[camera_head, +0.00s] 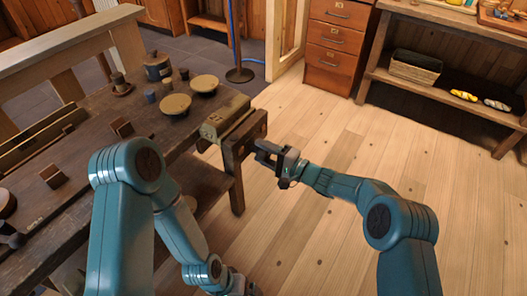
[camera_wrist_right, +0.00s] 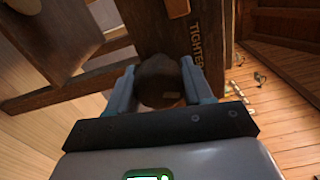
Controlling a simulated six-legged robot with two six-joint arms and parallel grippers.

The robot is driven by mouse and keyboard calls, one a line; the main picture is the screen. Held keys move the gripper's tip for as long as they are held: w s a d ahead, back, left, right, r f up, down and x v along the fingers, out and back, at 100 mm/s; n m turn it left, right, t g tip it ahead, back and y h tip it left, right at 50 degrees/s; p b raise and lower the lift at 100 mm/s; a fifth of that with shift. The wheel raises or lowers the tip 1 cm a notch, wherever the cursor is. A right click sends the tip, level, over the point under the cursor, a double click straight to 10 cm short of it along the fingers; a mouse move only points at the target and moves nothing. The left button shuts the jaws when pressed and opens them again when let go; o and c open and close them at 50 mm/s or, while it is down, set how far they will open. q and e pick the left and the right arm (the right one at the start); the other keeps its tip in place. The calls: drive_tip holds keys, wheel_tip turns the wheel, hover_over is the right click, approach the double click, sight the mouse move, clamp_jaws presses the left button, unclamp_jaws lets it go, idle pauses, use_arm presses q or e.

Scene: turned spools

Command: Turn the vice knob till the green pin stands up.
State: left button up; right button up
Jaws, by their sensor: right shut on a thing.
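The vice (camera_head: 248,138) is a dark wooden jaw at the right end of the workbench, with an olive block (camera_head: 226,117) beside it. My right gripper (camera_head: 262,152) is at the jaw's outer face. In the right wrist view, its fingers (camera_wrist_right: 163,88) are shut on the dark round vice knob (camera_wrist_right: 158,75), one finger on each side. The letters "TIGHTEN" run along the jaw next to the knob. I cannot make out a green pin in either view. My left gripper (camera_head: 238,284) is low at the bottom edge, partly hidden, and its fingers cannot be made out.
A drawer cabinet (camera_head: 336,40) and a shelf (camera_head: 440,85) stand behind. The plank floor on the right is clear.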

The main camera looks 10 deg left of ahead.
drive_tip(key=shift+w+d+r+m, duration=0.1)
drive_tip(key=shift+w+d+m, duration=0.1)
drive_tip(key=shift+m, duration=0.75)
drive_tip(key=shift+w+d+m, duration=0.1)
drive_tip(key=shift+d+m, duration=0.1)
drive_tip(key=shift+m, duration=0.75)
drive_tip(key=o, duration=1)
drive_tip(key=shift+d, duration=0.1)
drive_tip(key=shift+s+a, duration=0.15)
drive_tip(key=shift+a, duration=0.05)
drive_tip(key=p+v, duration=0.2)
drive_tip(key=v, duration=1.4)
drive_tip(key=shift+d, duration=0.15)
